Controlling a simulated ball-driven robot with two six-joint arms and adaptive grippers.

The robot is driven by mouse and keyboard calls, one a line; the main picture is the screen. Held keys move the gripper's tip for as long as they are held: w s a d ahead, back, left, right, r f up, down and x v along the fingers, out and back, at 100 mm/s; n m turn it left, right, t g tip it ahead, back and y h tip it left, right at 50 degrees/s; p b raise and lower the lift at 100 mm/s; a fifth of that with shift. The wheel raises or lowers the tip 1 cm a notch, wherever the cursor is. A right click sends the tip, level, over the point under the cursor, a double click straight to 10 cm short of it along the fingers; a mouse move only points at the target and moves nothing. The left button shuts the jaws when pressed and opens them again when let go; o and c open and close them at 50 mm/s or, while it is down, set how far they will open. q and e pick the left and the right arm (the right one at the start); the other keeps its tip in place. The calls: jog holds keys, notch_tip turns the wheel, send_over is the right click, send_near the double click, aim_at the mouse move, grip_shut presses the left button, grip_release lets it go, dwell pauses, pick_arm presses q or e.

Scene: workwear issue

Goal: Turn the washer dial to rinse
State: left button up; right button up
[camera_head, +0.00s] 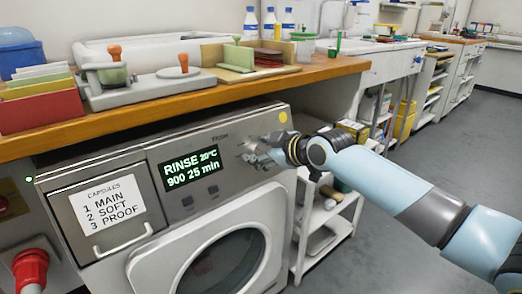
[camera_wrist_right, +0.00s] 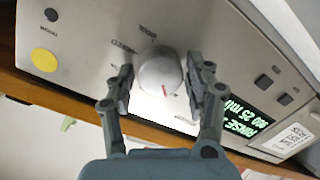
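The washer (camera_head: 110,250) stands under the wooden counter at the left in the head view. Its display (camera_head: 190,170) reads RINSE, 20°C, 900, 25 min. The round grey dial (camera_wrist_right: 160,72) shows in the wrist view, its red mark pointing toward the bottom of that picture. My right gripper (camera_wrist_right: 160,64) is open, with one finger on each side of the dial and a small gap showing at each side. In the head view my right gripper (camera_head: 258,150) is at the panel, right of the display, and hides the dial. My left gripper is not in view.
A yellow round spot (camera_head: 283,117) is on the panel near my right gripper. The capsule drawer (camera_head: 125,235) with its label is left of the display. The counter edge (camera_head: 200,104) runs just above the panel. A white shelf cart (camera_head: 325,225) stands to the right.

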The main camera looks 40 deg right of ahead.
jog(key=shift+o, duration=1.1)
jog(key=v, duration=1.2)
